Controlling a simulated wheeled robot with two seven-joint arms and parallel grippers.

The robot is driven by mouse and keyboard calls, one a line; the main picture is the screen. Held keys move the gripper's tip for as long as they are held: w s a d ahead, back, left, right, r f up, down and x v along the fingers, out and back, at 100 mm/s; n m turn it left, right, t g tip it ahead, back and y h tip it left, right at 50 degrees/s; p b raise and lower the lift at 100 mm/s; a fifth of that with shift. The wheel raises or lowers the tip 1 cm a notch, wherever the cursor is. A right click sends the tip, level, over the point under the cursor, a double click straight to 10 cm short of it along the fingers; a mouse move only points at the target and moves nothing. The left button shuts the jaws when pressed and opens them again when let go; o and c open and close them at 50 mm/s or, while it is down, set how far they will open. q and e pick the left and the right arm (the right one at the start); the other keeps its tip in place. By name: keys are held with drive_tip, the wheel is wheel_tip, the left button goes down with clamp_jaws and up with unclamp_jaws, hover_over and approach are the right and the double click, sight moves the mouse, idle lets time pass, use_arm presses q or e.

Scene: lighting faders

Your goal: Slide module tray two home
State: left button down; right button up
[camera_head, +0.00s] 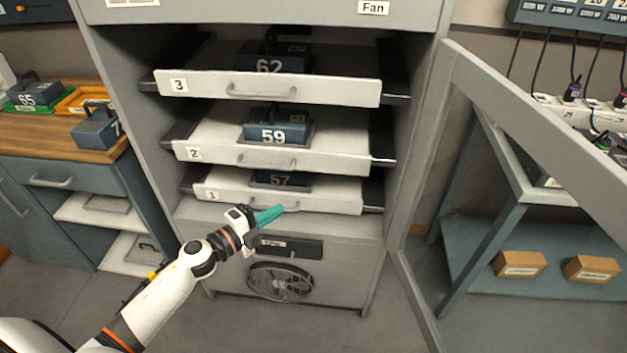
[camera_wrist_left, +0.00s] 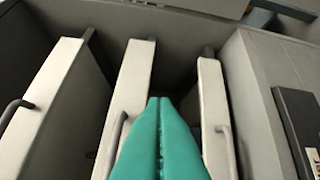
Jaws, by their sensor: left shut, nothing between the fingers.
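Module tray two (camera_head: 215,153) is the middle pale tray in the grey cabinet, with a label "2" and a bar handle (camera_head: 266,162). It carries a dark blue module marked 59 (camera_head: 275,128). In the left wrist view tray two (camera_wrist_left: 137,80) is the middle upright pale bar, its handle (camera_wrist_left: 112,140) partly behind my fingers. My left gripper (camera_head: 283,208) is shut and empty, its teal fingers over the lower part of tray one (camera_head: 325,197) in the head view. Its fingertips (camera_wrist_left: 160,99) point toward the trays; contact cannot be told. My right gripper is not in view.
Tray three (camera_head: 330,90) with module 62 (camera_head: 268,66) is above. Module 57 (camera_head: 280,178) sits on tray one. An open cabinet door (camera_head: 540,125) stands at the right. A fan grille (camera_head: 280,281) is below. A wooden-topped counter (camera_head: 45,138) is at the left.

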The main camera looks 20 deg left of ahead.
use_arm(q)
wheel_tip(320, 180, up, 4)
drive_tip(key=w+d+m+h, duration=0.1)
drive_tip(key=m+h, duration=0.1)
drive_tip(key=m, duration=0.1)
approach(326, 165)
drive_tip(key=d, duration=0.3)
drive_tip(key=w, duration=0.4)
drive_tip(key=shift+d+r+y, duration=0.15)
drive_tip(key=shift+r+y, duration=0.1)
drive_tip(key=shift+y, duration=0.05)
drive_tip(key=shift+w+g, duration=0.3)
drive_tip(key=shift+w, duration=0.15)
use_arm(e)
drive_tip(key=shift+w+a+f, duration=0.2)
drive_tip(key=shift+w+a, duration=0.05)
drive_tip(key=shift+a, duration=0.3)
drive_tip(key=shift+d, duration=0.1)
